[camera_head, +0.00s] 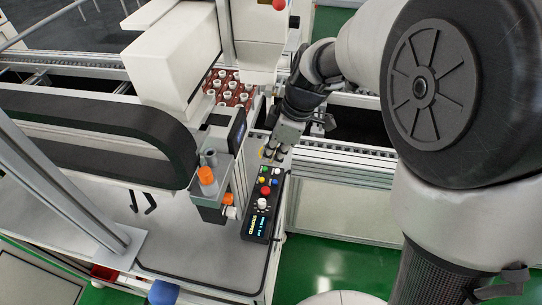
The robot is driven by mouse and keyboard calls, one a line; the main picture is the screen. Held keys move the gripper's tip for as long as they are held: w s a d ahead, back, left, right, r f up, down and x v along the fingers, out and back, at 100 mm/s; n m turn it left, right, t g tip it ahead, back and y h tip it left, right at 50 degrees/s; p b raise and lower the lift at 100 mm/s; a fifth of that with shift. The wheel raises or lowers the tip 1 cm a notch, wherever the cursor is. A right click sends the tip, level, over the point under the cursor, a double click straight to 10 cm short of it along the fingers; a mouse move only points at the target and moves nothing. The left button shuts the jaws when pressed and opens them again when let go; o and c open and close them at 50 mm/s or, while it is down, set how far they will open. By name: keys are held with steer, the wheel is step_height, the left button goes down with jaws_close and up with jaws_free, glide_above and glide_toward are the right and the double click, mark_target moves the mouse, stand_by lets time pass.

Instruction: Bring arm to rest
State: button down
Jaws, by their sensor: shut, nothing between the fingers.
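My arm reaches in from the right side of the head camera view, with a large joint close to the camera. My gripper (275,153) points down just above the far end of a black control panel (259,223). It is shut and holds nothing. The panel has several coloured buttons, a white knob (262,203) and a small lit display (258,226). The fingertips are close to the panel's upper buttons; I cannot tell whether they touch.
A tray of white pots (229,94) sits behind the gripper under a cream machine head (170,50). An orange-capped fitting (206,176) stands left of the panel. A conveyor rail (345,155) runs to the right. Green floor (325,265) is open in front.

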stand_by(0.4)
steer(key=s+d+r+m+t+h, duration=0.1)
steer(key=s+d+r+m, duration=0.2)
steer(key=s, duration=0.4)
steer(key=s+d+r+m+t+h, duration=0.1)
steer(key=s+d+r+m, duration=0.2)
steer(key=s+d+m, duration=0.3)
steer(key=s+d+r+m+t+h, duration=0.1)
steer(key=s+d+r+m+t, duration=0.1)
steer(key=s+m, duration=0.4)
steer(key=s+d+r, duration=0.1)
steer(key=s+d, duration=0.1)
steer(key=shift+s+d+r+m, duration=0.2)
steer(key=shift+s+r+m, duration=0.1)
steer(key=shift+m, duration=0.1)
steer(key=shift+a, duration=0.15)
